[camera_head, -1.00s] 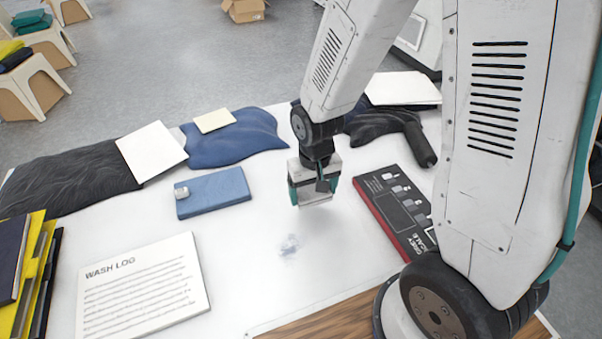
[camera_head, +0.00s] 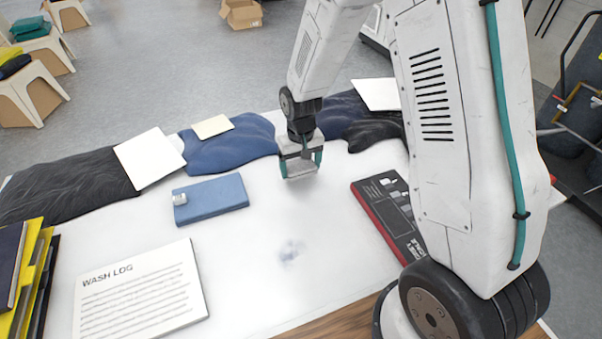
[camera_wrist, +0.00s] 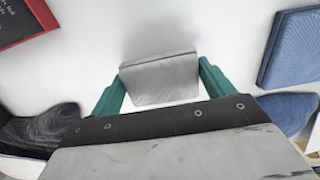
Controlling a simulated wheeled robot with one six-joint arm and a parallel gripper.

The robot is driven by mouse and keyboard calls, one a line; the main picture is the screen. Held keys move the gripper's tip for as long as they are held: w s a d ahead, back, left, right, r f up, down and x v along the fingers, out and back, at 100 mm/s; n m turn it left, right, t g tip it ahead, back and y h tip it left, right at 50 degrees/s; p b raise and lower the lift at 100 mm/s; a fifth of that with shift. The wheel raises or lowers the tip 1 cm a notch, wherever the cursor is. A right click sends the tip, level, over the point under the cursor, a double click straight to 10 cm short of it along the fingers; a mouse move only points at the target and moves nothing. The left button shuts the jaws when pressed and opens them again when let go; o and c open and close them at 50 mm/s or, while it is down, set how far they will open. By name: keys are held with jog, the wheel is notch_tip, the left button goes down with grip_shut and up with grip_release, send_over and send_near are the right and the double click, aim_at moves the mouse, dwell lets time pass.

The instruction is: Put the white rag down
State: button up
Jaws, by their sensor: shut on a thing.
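My gripper (camera_head: 301,168) is over the white table (camera_head: 330,215), just in front of the dark blue cloth. A faint bluish smudge (camera_head: 291,251) lies on the table nearer the front, apart from the rag.
A blue box-like case (camera_head: 212,199) is left of my gripper, and a black-and-red flat box (camera_head: 390,215) is to the right. Dark and blue garments (camera_head: 230,150) line the far edge. A wash log sheet (camera_head: 140,290) lies front left. The middle of the table is clear.

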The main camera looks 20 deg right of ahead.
jog(key=shift+w+f, duration=0.15)
jog(key=shift+f, duration=1.6)
jog(key=shift+f, duration=0.1)
jog(key=o, duration=1.1)
jog(key=shift+o, duration=0.2)
notch_tip(320, 180, up, 11)
jog(key=shift+f, duration=0.1)
jog(key=shift+r, duration=0.9)
notch_tip(320, 180, up, 7)
send_over(301, 174)
jog(key=s+d, duration=0.2)
jog(key=s+d+r, duration=0.1)
jog(key=s+r, duration=0.5)
jog(key=s, duration=0.6)
jog(key=s+d+r+t, duration=0.1)
jog(key=s+r, duration=0.5)
jog(key=s, duration=0.7)
jog(key=shift+r, duration=0.1)
